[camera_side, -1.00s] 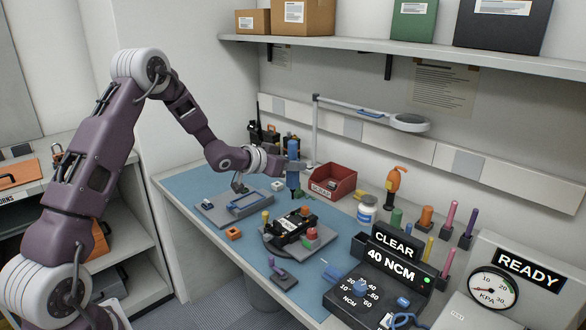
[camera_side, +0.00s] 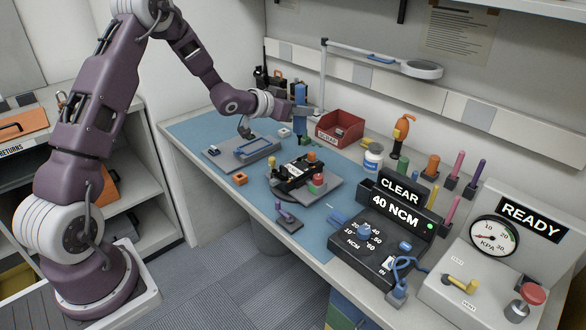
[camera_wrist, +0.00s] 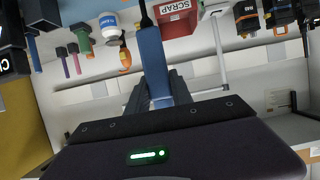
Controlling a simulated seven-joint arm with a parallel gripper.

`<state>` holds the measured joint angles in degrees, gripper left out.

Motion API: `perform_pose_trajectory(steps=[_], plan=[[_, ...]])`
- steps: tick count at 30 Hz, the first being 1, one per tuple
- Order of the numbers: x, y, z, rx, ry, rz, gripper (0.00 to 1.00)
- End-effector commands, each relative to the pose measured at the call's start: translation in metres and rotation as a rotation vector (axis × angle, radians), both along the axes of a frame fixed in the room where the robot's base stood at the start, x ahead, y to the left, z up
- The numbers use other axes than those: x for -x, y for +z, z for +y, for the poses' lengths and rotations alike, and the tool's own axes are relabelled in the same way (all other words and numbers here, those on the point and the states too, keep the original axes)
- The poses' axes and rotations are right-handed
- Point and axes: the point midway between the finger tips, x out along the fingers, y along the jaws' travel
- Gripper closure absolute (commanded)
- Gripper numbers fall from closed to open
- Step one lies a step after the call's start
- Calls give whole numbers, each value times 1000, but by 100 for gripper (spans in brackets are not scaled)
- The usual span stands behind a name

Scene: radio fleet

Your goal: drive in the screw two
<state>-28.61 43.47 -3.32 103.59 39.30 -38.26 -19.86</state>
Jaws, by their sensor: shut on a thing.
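My gripper (camera_side: 299,109) is shut on a blue driver (camera_side: 300,94), held upright over the back of the blue mat. In the wrist view the driver (camera_wrist: 151,62) stands between the dark fingers, its thin dark end pointing to the picture's top. A black radio body (camera_side: 291,169) lies on a grey fixture (camera_side: 325,189), in front of the gripper and apart from it. A red knob (camera_side: 318,179) and a yellow one (camera_side: 272,161) stand at the fixture. Individual screws are too small to tell apart, so I cannot pick out screw two.
A grey tray (camera_side: 216,158) lies left of the fixture. A red SCRAP bin (camera_side: 340,129) stands right of my gripper. The torque box (camera_side: 361,258) reads CLEAR and 40 NCM; the gauge panel (camera_side: 533,224) reads READY. A lamp arm (camera_side: 367,55) spans behind.

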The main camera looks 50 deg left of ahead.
Motion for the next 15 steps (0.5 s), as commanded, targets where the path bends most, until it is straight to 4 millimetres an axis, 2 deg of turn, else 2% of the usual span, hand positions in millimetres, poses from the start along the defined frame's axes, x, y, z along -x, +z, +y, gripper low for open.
perform_pose_trajectory(steps=[8, 11, 15], plan=[[2, 1, -1, -2, -9, -2, 100], [19, 7, -7, -13, -81, -11, 100], [60, 16, -29, -16, -251, -16, 100]])
